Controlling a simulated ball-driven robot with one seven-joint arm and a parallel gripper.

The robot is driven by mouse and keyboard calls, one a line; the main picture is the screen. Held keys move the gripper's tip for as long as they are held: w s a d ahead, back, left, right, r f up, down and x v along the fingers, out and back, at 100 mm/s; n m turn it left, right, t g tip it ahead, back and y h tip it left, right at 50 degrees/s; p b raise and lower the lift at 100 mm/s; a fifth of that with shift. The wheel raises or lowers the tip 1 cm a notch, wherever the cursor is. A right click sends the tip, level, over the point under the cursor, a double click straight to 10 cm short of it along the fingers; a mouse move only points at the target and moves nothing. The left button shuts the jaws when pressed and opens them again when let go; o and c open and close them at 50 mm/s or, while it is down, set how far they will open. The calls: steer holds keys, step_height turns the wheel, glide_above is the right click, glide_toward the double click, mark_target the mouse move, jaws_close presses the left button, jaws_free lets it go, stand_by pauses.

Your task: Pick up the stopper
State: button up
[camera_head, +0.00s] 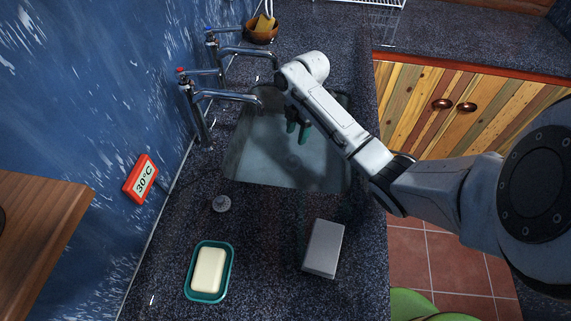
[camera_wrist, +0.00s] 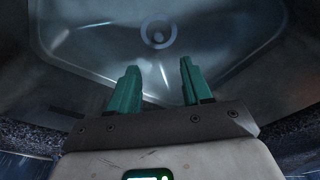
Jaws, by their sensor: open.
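The stopper (camera_head: 221,203) is a small grey round piece. It lies on the dark speckled counter (camera_head: 262,285), left of the sink's near corner, in the head view. My gripper (camera_head: 298,131) hangs over the sink (camera_head: 250,165), well apart from the stopper, with its green fingers pointing down. In the wrist view my gripper (camera_wrist: 157,88) is open, with nothing between its fingers. The round drain (camera_wrist: 158,30) in the sink floor shows beyond the fingertips. The stopper does not show in the wrist view.
A soap bar in a teal dish (camera_head: 190,283) and a grey box (camera_head: 323,248) stand on the near counter. Two taps (camera_head: 205,95) reach over the sink from the left. A red 30°C thermometer (camera_head: 141,179) is by the wall. Counter around the stopper is clear.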

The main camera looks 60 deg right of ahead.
steer(key=f, duration=0.2)
glide_above(292, 159)
steer(key=f, duration=0.4)
steer(key=shift+d, duration=0.4)
steer(key=shift+a+f, duration=0.2)
steer(key=shift+f, duration=2.5)
steer(key=shift+c, duration=0.5)
jaws_close()
